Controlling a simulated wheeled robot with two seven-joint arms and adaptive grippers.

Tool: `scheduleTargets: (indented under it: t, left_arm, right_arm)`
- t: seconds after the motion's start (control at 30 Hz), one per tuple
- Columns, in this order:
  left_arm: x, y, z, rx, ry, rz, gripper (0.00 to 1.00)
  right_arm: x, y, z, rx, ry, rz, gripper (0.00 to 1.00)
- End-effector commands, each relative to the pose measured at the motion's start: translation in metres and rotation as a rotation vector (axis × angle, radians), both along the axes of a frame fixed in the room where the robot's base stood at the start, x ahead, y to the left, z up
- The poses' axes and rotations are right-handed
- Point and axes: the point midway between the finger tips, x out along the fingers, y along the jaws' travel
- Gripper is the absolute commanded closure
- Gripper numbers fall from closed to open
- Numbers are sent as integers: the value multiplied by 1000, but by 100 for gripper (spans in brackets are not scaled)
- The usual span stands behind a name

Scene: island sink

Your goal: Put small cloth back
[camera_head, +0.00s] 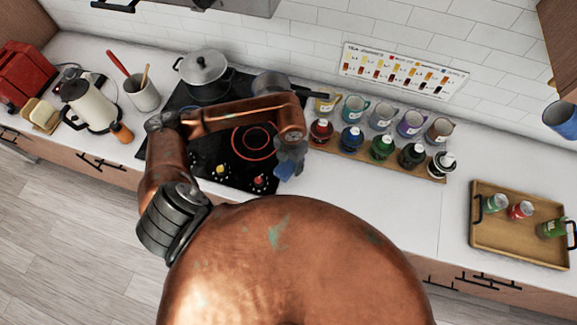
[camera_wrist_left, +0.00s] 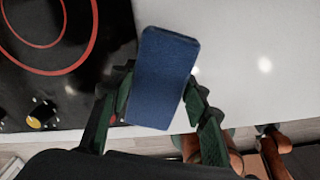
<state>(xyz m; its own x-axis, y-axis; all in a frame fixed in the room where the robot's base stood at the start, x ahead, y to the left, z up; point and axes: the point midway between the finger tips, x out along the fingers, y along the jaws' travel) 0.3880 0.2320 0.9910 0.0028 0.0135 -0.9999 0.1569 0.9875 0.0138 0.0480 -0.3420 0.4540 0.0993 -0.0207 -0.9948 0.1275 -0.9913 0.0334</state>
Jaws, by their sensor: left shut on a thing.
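A small dark blue cloth (camera_wrist_left: 164,75), rectangular in shape, sits between the two fingers of my left gripper (camera_wrist_left: 160,96) in the left wrist view. The gripper is shut on it. In the head view the cloth (camera_head: 285,171) shows as a small blue patch below my left gripper (camera_head: 290,156). The gripper holds it over the right edge of the black hob (camera_head: 208,148), next to the white counter (camera_head: 340,188). My right gripper is in neither view.
A pot (camera_head: 205,74) stands at the back of the hob. Several mugs and bottles stand on a wooden board (camera_head: 350,151) to the right of my gripper. A wooden tray (camera_head: 490,233) with cans lies farther right. The counter between board and tray is clear.

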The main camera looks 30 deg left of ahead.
Motion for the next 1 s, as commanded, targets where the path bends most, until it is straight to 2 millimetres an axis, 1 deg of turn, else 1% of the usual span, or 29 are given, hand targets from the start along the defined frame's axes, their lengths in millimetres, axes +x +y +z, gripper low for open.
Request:
scheduleTargets:
  t: [0.1, 0.23, 0.33, 0.57, 0.77, 0.8, 1.0]
  left_arm:
    - [1, 8, -9, 2, 4, 3, 80]
    - [1, 7, -27, 1, 5, 3, 80]
    - [2, 7, -37, 0, 2, 1, 80]
    - [2, 7, -39, 1, 0, 0, 80]
    - [2, 7, -46, 1, 1, 0, 80]
    - [2, 7, -45, 1, 1, 0, 55]
    - [2, 7, -44, 1, 0, 0, 42]
  right_arm:
    - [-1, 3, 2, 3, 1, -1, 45]
    - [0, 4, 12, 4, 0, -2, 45]
    - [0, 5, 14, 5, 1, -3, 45]
    - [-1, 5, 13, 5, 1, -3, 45]
    - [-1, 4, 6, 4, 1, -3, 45]
    - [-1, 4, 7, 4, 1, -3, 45]
    - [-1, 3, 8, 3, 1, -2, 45]
